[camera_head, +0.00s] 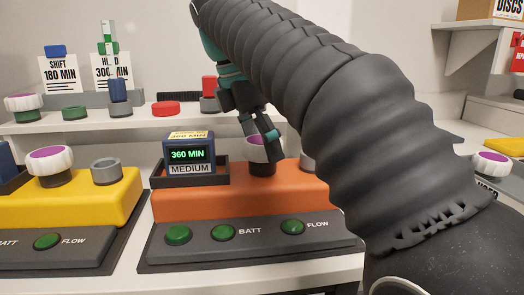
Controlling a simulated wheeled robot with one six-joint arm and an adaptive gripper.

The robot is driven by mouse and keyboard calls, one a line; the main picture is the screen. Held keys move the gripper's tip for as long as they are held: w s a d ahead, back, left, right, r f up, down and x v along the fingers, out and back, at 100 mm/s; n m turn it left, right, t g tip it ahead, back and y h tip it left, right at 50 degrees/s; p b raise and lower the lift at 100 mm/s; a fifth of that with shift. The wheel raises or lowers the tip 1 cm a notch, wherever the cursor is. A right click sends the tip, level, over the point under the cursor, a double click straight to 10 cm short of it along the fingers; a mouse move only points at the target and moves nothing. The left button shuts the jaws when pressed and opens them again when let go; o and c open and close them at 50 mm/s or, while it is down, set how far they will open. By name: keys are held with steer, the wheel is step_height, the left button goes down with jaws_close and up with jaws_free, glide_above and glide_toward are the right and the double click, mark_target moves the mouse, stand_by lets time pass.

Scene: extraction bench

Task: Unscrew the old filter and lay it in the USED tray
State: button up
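A filter cap (262,155), white with a purple top, sits upright on a dark collar on the orange unit (290,190). My gripper (262,133) points down at it from above, with its dark fingers overlapping the cap in the picture. Part of the cap is hidden behind the fingers. I cannot tell whether they touch or grip it. No tray that I can read as USED shows; a dark label at the right edge is partly hidden by my arm and too small to read.
A blue 360 MIN MEDIUM module (190,152) stands in a dark tray (163,182) left of the cap. A yellow unit (90,208) with a similar cap (50,162) stands at left. The back shelf (190,123) holds coloured parts. My arm covers much of the right side.

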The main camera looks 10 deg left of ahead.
steer(key=c, duration=1.1)
steer(key=shift+o, duration=0.2)
steer(key=n+t, duration=0.1)
steer(key=n, duration=0.3)
steer(key=shift+y, duration=0.4)
steer(key=n, duration=0.3)
steer(key=shift+t+y, duration=0.3)
steer(key=shift+y, duration=0.1)
steer(key=n+y, duration=0.1)
steer(key=n, duration=0.3)
steer(key=shift+n, duration=0.3)
steer(key=shift+o, duration=0.2)
steer(key=shift+n+y, duration=0.6)
steer(key=shift+n, duration=1.1)
steer(key=o, duration=1.3)
